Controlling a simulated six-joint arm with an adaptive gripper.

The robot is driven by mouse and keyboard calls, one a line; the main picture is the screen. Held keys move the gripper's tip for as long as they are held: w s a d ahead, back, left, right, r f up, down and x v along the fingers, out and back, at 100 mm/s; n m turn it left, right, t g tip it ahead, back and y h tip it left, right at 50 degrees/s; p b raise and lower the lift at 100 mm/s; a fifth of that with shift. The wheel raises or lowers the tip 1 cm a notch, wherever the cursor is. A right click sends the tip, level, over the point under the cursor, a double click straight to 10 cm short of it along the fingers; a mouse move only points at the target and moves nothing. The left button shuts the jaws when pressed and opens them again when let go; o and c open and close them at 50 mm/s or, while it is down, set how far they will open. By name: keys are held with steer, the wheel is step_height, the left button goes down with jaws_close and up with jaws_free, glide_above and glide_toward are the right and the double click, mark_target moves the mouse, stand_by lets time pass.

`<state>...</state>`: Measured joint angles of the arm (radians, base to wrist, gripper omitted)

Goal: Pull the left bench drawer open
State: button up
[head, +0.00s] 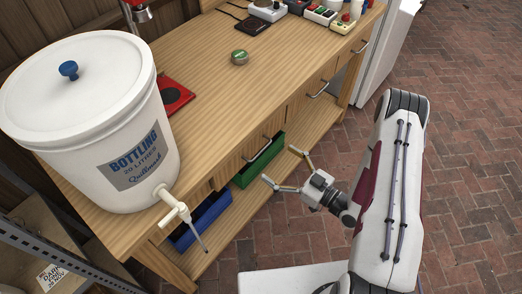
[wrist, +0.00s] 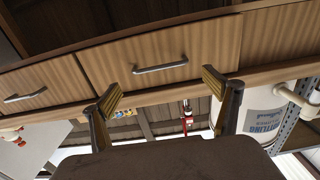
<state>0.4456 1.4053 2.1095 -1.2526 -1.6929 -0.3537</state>
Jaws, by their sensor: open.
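The left bench drawer (head: 243,158) is the wooden front nearest the white bucket, and it looks shut. Its metal bar handle (head: 258,150) stands out from the front. In the wrist view, which is upside down, the drawer (wrist: 205,48) and its handle (wrist: 160,66) show near the middle. My gripper (head: 280,164) is open and empty in front of this drawer, fingers spread toward it. In the wrist view my gripper (wrist: 162,83) has one fingertip to each side of the handle, which lies beyond the tips. I see no contact.
The white bottling bucket (head: 92,150) stands on the bench's near end, its tap (head: 172,207) sticking out past the front edge. Green (head: 262,165) and blue (head: 205,222) crates sit on the shelf below. Another drawer handle (head: 318,90) is farther right. Brick floor before the bench is clear.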

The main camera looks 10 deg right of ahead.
mark_target(261, 151)
steer(key=shift+x, duration=3.8)
steer(key=c, duration=1.3)
